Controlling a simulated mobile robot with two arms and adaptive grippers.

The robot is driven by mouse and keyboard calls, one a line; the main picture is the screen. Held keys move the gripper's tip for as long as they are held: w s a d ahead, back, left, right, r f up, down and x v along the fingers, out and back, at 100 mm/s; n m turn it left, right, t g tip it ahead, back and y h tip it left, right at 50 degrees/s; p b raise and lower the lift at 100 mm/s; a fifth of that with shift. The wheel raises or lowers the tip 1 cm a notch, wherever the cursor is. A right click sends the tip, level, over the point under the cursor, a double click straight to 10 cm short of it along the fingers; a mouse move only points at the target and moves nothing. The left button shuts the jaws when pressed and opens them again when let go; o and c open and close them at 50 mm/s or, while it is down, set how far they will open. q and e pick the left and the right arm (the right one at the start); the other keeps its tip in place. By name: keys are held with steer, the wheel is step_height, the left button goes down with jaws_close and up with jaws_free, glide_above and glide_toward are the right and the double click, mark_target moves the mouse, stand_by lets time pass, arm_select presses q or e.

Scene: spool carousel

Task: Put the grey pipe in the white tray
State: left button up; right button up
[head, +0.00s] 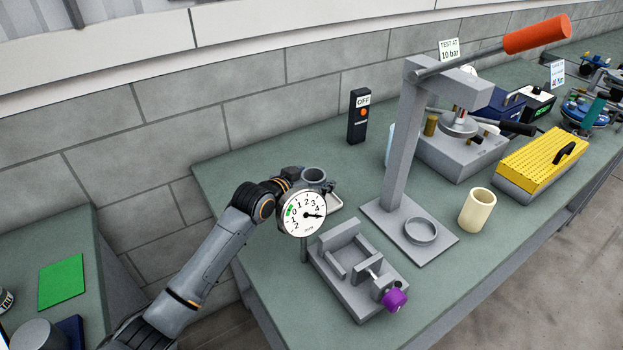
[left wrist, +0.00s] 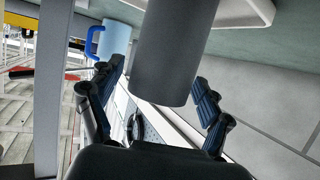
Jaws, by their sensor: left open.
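The grey pipe (head: 315,174) stands upright on the bench behind a round gauge in the head view, its open top showing. In the left wrist view the pipe (left wrist: 174,48) runs between the fingers of my left gripper (left wrist: 160,78). The fingers are spread on either side, with a visible gap to the pipe. In the head view the left gripper (head: 309,186) is at the pipe, partly hidden by the gauge. The white tray (head: 336,205) shows only in part beside the pipe; its rim is also in the left wrist view (left wrist: 252,10). Whether pipe and tray touch is unclear. My right gripper is out of view.
The dial gauge (head: 302,214) stands close in front of the gripper. A grey vise (head: 352,285) with a purple knob is nearer. A tall grey press (head: 398,150) stands to the right, with a cream cup (head: 476,210) beyond. A blue mug (left wrist: 112,40) is near the left finger.

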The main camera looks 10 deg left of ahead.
arm_select(q)
steer(key=shift+s+r, duration=0.1)
steer(key=shift+r, duration=0.05)
steer(key=b+v, duration=0.1)
steer(key=v, duration=1)
steer(key=shift+s+a+r, duration=0.15)
steer(key=shift+s+a, duration=0.05)
steer(key=shift+s, duration=0.1)
